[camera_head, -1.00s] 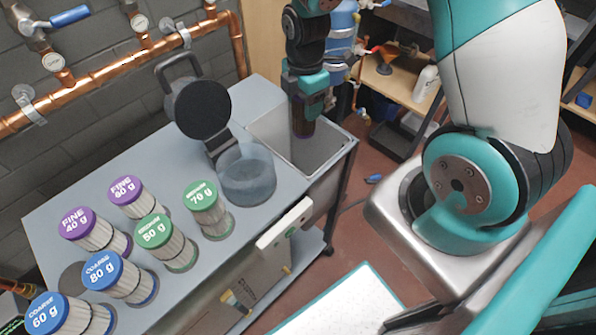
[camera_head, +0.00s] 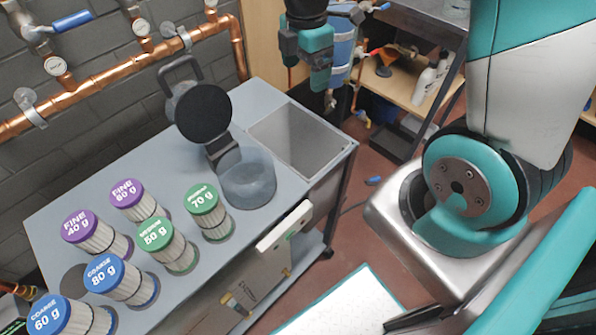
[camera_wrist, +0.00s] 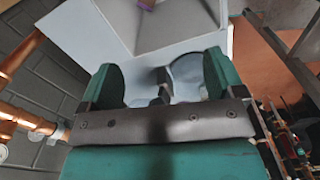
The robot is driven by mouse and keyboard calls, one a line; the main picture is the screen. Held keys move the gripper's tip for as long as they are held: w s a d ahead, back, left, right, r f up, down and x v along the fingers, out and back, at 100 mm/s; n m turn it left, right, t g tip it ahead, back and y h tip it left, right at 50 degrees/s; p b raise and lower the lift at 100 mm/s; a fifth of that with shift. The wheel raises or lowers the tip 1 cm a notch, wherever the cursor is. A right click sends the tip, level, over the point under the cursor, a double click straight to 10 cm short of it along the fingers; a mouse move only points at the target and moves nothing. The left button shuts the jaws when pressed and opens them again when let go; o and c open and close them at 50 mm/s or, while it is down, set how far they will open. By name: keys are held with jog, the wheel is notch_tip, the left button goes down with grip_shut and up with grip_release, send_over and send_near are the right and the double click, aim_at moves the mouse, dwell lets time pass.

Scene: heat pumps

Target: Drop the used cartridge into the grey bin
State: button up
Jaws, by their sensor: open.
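The grey bin (camera_head: 318,148) is the open rectangular well at the right end of the grey bench. Its inside is only partly visible in the head view, and no cartridge shows in it there. My gripper (camera_head: 306,84) is above and behind the bin, empty. In the wrist view my gripper (camera_wrist: 160,82) has its two teal fingers spread with nothing between them. The bin (camera_wrist: 92,28) fills the top of that view. A purple-brown shape, probably the used cartridge (camera_wrist: 160,10), shows inside it, cut off by the frame's top edge.
A housing with a clear bowl (camera_head: 247,180) and a raised black lid (camera_head: 204,113) stands left of the bin. Several labelled cartridges, such as the green 70 g one (camera_head: 208,212), stand on the bench (camera_head: 110,178). Copper pipes (camera_head: 118,78) run along the wall.

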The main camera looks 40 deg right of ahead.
notch_tip(320, 180, up, 8)
jog(key=shift+a, duration=0.1)
dwell(0.5)
jog(key=s+a+r+m+y, duration=0.1)
jog(key=s+a+m+y, duration=0.1)
jog(key=s+a+m, duration=0.3)
jog(key=s+a+r+m+y, duration=0.2)
jog(key=s+a+m, duration=0.4)
jog(key=s+a, duration=0.5)
jog(key=shift+s+r, duration=0.25)
jog(key=shift+s, duration=0.7)
